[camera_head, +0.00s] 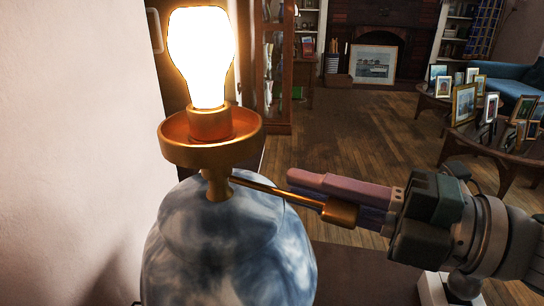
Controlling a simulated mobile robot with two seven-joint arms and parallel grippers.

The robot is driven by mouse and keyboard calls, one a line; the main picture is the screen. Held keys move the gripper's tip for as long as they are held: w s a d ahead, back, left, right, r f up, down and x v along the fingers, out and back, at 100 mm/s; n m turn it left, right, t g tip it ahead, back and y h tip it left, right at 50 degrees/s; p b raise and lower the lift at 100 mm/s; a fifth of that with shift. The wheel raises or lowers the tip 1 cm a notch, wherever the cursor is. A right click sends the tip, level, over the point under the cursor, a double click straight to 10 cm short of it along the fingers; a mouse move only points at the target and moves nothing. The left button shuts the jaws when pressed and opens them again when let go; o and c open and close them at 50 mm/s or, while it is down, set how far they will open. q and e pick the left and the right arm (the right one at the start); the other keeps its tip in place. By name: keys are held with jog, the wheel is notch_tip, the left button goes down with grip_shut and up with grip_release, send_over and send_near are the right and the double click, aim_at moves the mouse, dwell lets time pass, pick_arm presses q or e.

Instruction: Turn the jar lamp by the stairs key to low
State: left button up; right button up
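The jar lamp has a blue-and-white marbled jar (230,250), a copper-coloured dish and socket (211,140), and a brightly lit bulb (201,55). Its key, a thin brass rod ending in a brass knob (340,212), sticks out to the right from the neck below the dish. My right gripper (312,190) reaches in from the right at the key. Its pink finger lies just above the rod and knob; a darker finger is partly hidden behind the knob. I cannot tell whether the fingers touch the key or how wide they stand. My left gripper is not in view.
A pale wall (75,150) is close on the left. A glass cabinet (278,70) stands behind the lamp. A wooden table (500,140) with several framed pictures and a blue sofa (505,83) are at the right. The wooden floor (345,130) between is clear.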

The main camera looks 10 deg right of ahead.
jog(key=o, duration=0.4)
jog(key=shift+o, duration=0.2)
jog(key=v, duration=1)
